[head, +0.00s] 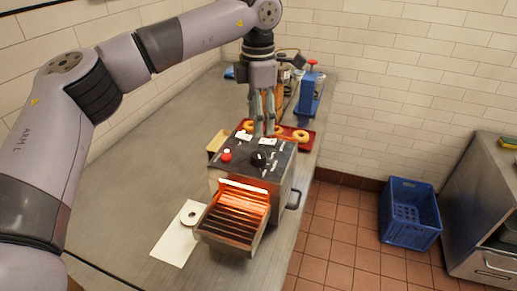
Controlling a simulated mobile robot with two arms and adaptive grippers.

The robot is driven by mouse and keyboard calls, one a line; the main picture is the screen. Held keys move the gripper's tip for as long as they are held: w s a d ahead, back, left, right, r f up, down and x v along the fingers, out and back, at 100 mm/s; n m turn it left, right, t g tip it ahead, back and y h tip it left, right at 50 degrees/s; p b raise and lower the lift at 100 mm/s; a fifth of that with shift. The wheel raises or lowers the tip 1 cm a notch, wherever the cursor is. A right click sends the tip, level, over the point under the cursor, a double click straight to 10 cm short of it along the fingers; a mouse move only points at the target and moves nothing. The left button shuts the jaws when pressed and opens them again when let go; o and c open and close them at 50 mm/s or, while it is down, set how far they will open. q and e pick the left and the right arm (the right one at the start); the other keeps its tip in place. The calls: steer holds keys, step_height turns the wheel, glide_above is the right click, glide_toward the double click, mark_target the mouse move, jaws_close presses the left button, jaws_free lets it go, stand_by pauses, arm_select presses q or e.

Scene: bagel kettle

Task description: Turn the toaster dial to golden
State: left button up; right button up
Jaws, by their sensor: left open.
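The toaster (282,183) is a dark-topped metal box on the counter, with an orange glowing slatted front. A black dial (258,159) sits on its top panel, with small white labels around it. The labels are too small to read, so I cannot tell which setting the dial points to. My left gripper (263,132) points down over the back of the toaster's top, behind the dial in the picture. Its fingers are apart and hold nothing, and they appear clear of the dial. My right gripper is not in view.
A red button (226,156) is left of the dial. A red tray (308,142) with bagels lies behind the toaster, near a blue press-like device (309,92). A white sheet (175,244) lies at front left. A blue crate (409,213) stands on the floor.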

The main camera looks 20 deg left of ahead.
mark_target(258, 154)
arm_select(q)
step_height(258, 154, down, 10)
steer(key=shift+f+p, duration=0.1)
steer(key=shift+p, duration=1)
steer(key=c, duration=1.2)
steer(key=shift+o, duration=0.2)
